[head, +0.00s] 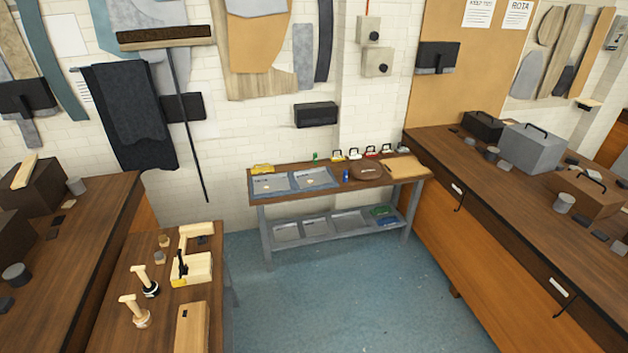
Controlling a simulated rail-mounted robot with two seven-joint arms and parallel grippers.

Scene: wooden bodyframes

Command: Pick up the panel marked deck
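No marking that I can read as deck shows on any panel. A small table (338,189) stands against the back wall. On it lies a dark brown rounded piece (366,174) with a small pale mark, too small to read. A flat tan board (408,168) lies at the table's right end, with no legible marking. Two grey-blue trays (271,185) with small labels lie on the left half; the labels are too small to read. Neither of my grippers shows in the head view.
A long wooden workbench (490,195) with boxes runs along the right. A nearer low bench (158,335) at left holds pale wooden tools and blocks. Another bench (75,265) stands farther left. The blue floor (330,290) between them is clear.

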